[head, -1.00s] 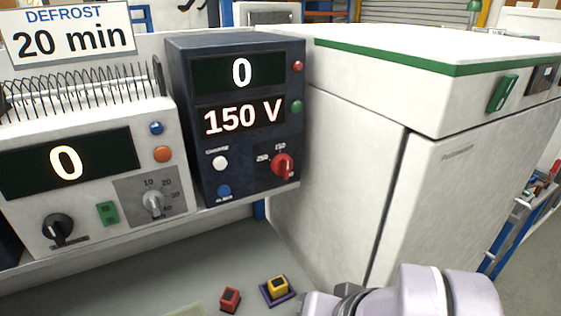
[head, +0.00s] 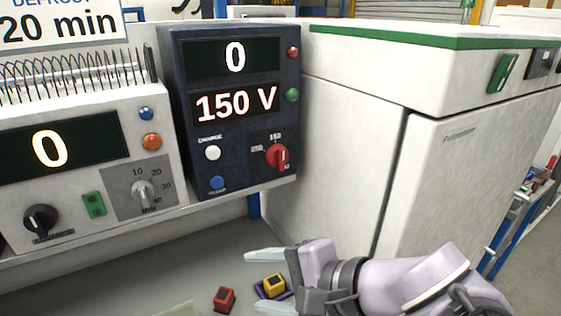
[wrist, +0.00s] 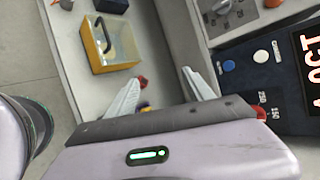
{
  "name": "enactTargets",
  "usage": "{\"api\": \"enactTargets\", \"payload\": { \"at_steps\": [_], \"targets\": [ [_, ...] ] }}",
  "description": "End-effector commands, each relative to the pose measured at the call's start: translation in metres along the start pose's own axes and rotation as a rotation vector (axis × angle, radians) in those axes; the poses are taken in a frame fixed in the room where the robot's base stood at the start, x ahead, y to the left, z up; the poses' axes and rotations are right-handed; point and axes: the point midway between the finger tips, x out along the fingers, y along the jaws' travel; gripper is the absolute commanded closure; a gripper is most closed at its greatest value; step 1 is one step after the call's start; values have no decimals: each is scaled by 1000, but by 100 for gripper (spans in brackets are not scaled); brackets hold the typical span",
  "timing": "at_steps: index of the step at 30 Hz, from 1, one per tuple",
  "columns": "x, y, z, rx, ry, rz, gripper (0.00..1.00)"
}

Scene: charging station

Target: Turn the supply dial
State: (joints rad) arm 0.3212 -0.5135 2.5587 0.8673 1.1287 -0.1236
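The supply unit (head: 232,130) is a dark blue box whose displays read 0 and 150 V. Its red dial (head: 277,156) sits at the lower right of the front face, with number marks around it, one reading 250. In the wrist view a bit of the red dial (wrist: 262,113) shows at the right, mostly hidden behind my gripper's body. My gripper (head: 262,281) is open and empty, below the dial and apart from it, over the bench. Its two pale fingers are spread in the wrist view (wrist: 163,78).
A white unit (head: 80,165) with a grey dial and a 0 display stands to the left. A white cabinet (head: 330,140) stands close on the right. A red block (head: 225,299) and a yellow block (head: 274,284) lie on the bench (head: 150,270). A yellow-framed box (wrist: 108,45) shows in the wrist view.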

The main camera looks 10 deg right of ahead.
Motion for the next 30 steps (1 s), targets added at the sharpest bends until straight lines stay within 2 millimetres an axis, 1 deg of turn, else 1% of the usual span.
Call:
{"api": "enactTargets", "payload": {
  "at_steps": [1,2,3,6,7,9,11,16,19,20,21,24,27,30],
  "targets": [
    [8,-15,-27,176,-7,-150,29],
    [5,-32,-43,272,-10,-250,29],
    [-2,-50,-66,381,-6,-375,29],
    [-29,-80,-117,562,15,-620,29],
    [-36,-84,-127,592,23,-667,29],
    [-47,-93,-141,634,30,-735,29],
    [-47,-100,-144,646,29,-752,29],
    [-27,-129,-148,651,24,-743,29],
    [-15,-140,-151,652,28,-743,29],
    [-8,-141,-154,649,31,-743,29],
    [6,-144,-159,641,28,-747,29],
    [31,-160,-168,638,28,-746,29],
    [52,-177,-175,639,29,-746,29],
    [66,-190,-180,640,30,-748,29]
  ]
}}
